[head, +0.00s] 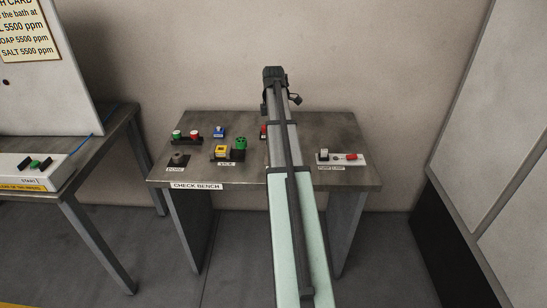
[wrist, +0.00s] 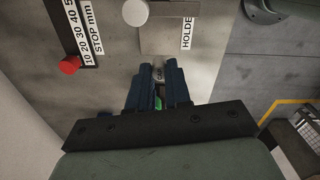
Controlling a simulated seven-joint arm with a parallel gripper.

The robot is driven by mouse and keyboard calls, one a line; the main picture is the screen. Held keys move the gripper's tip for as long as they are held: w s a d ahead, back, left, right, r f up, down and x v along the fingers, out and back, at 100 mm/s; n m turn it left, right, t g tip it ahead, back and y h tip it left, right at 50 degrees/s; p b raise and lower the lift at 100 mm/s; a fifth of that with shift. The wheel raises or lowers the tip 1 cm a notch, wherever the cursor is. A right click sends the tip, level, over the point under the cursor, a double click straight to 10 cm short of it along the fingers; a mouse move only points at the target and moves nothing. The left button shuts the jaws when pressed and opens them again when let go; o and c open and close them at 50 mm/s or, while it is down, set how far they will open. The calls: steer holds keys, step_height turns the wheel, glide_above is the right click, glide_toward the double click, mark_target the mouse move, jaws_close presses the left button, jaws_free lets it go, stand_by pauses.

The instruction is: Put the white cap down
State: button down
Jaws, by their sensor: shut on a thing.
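My gripper (wrist: 159,78) shows in the wrist view, with its two dark blue fingers close together. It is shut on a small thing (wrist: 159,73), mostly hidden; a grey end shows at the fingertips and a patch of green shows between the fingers. I cannot tell whether this is the white cap. A pale round piece (wrist: 135,12) stands just beyond the fingertips, beside a light block (wrist: 168,14). In the head view my arm reaches over the check bench (head: 255,184), and the fingers cannot be made out.
In the wrist view a red knob (wrist: 69,65) sits by a STOP mm scale (wrist: 80,34) at left. On the bench stand a yellow block (head: 221,152), a green piece (head: 240,143), a blue piece (head: 219,131) and a white plate (head: 341,159).

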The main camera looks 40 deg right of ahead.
steer(key=shift+f, duration=4.95)
steer(key=shift+f, duration=0.1)
steer(key=c, duration=1.1)
jaws_free()
steer(key=shift+o, duration=0.2)
step_height(320, 180, up, 12)
steer(key=shift+r, duration=0.1)
